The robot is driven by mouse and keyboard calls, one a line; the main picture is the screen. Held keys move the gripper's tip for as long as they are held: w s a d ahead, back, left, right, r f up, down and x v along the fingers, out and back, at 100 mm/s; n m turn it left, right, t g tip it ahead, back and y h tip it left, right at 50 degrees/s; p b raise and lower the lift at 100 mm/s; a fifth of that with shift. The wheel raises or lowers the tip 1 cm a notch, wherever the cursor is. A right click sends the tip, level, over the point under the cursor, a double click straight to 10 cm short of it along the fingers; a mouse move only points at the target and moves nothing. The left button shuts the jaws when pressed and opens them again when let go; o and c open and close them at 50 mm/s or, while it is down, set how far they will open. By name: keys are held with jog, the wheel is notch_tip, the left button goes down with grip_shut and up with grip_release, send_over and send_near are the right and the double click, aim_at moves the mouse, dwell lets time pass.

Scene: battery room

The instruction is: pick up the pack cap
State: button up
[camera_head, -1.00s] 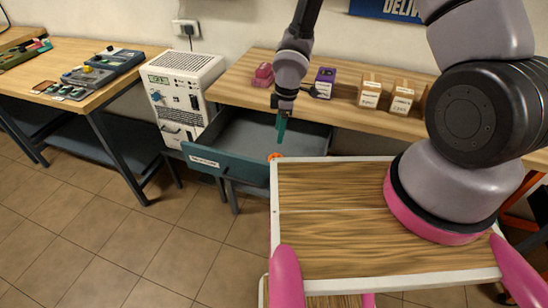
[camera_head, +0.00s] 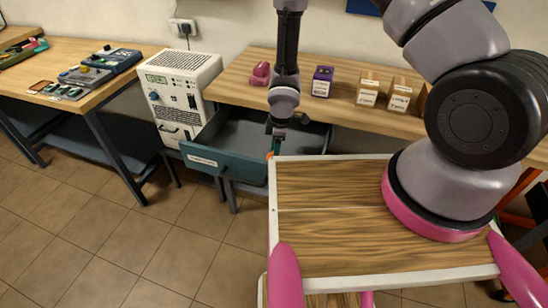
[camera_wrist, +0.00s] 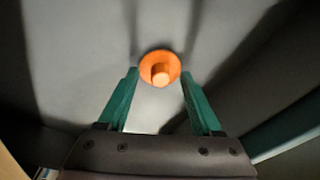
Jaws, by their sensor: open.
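The pack cap (camera_wrist: 160,70) is a small orange disc with a raised round knob. In the wrist view it lies on the grey floor of the open drawer, just beyond my fingertips and centred between them. My gripper (camera_wrist: 158,82) has two green fingers, spread apart with nothing between them. In the head view my gripper (camera_head: 275,146) points down into the front part of the drawer (camera_head: 205,161). A sliver of orange (camera_head: 270,155) shows beside the fingers there; the rest of the cap is hidden by the gripper and my own tray top.
The drawer's walls stand close around my gripper. The wooden bench (camera_head: 340,108) above holds a pink object (camera_head: 261,73), a purple box (camera_head: 322,81) and tan boxes (camera_head: 368,88). A white power unit (camera_head: 178,92) stands left of the drawer.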

grip_shut()
